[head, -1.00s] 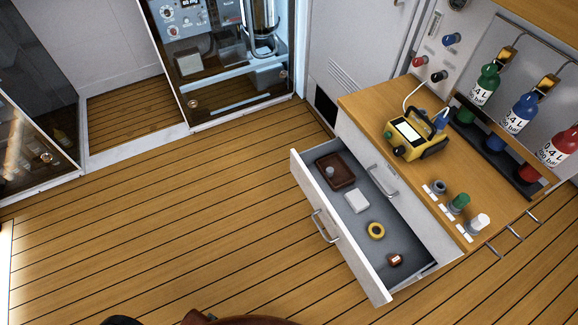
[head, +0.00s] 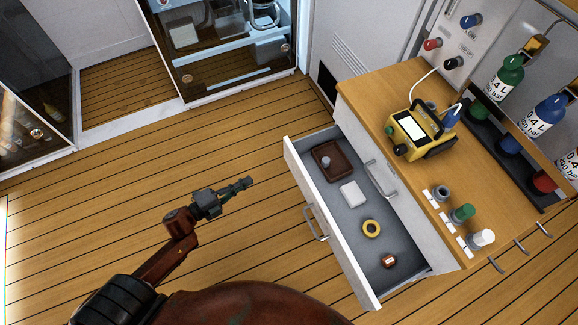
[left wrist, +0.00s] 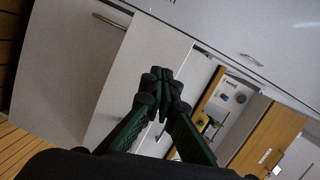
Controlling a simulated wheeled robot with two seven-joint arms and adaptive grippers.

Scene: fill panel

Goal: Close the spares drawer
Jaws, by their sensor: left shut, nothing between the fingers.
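The spares drawer (head: 325,222) is pulled out of the wooden-topped cabinet, with its white front and bar handle (head: 314,223) facing left in the head view. My right gripper is not in view.
On the cabinet top (head: 385,85) stand a yellow device (head: 418,135) and several fittings in a row along the front edge. Gas bottles (head: 507,78) stand at the back right. The wooden floor (head: 130,215) left of the drawer is clear. Glass-fronted cabinets stand at the back left.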

